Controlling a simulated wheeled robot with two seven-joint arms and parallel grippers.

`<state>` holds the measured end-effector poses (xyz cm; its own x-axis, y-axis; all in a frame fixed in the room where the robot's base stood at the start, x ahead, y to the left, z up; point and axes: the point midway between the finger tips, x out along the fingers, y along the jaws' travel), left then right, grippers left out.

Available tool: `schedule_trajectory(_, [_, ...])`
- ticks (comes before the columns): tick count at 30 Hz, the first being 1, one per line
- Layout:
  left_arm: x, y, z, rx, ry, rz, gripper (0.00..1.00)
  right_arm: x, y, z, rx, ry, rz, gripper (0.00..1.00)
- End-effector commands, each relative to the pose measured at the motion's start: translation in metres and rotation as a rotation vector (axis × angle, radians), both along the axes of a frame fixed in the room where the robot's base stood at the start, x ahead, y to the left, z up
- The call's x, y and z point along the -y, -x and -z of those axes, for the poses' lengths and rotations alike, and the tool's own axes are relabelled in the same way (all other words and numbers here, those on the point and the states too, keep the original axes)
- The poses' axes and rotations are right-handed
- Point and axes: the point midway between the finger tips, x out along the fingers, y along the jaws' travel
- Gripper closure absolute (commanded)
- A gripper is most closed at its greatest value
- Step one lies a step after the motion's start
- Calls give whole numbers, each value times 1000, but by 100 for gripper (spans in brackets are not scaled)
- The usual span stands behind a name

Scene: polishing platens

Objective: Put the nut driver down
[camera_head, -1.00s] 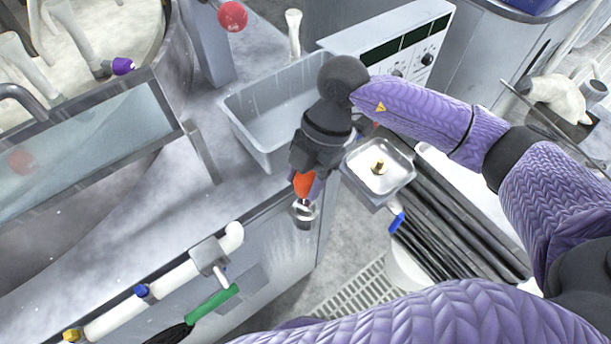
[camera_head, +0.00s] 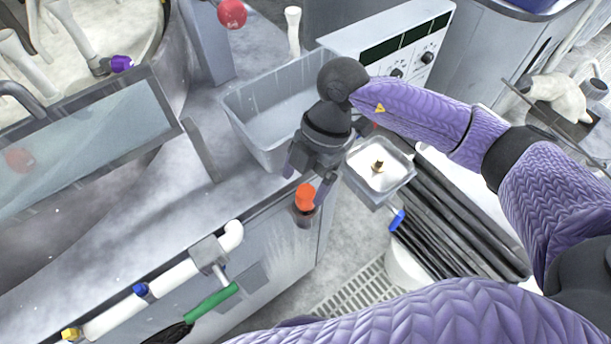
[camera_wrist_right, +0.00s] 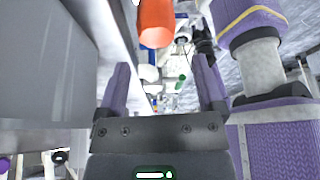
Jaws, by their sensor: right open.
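The nut driver's orange handle (camera_head: 304,197) stands upright at a small holder (camera_head: 304,216) on the front side of the bench, below my right gripper. Its shaft is hidden. My right gripper (camera_head: 303,186) is open, with its two fingers spread to either side of the handle's top and apart from it. In the right wrist view the orange handle (camera_wrist_right: 156,24) shows past the spread fingertips of the gripper (camera_wrist_right: 162,66), not held between them. My left gripper is not in view.
A grey basin (camera_head: 262,140) lies behind my right gripper. A small square tray (camera_head: 358,184) with a brass fitting is close on its right. A white pipe (camera_head: 182,275) and a green-handled brush (camera_head: 211,302) hang along the bench front. Dark bars (camera_head: 455,225) lie at right.

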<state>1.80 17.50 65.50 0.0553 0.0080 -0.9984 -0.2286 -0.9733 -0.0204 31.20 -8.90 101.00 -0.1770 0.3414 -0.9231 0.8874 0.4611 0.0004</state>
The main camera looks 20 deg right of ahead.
Motion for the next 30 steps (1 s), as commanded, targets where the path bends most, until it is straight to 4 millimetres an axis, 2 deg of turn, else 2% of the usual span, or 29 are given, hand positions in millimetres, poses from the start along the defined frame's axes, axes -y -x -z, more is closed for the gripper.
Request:
schedule_trajectory(1, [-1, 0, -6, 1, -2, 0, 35, 0, 0, -12, 4, 0, -1, 14])
schedule_trajectory(9, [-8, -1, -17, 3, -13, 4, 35, 27, -15, -83, 5, 1, 2, 14])
schedule_trajectory(13, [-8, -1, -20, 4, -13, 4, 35, 37, -20, -107, 4, 1, 1, 14])
schedule_trajectory(18, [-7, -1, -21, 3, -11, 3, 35, 41, -21, -118, 1, 0, 0, 14])
schedule_trajectory(30, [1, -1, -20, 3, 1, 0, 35, 41, -21, -118, 1, 0, 0, 14])
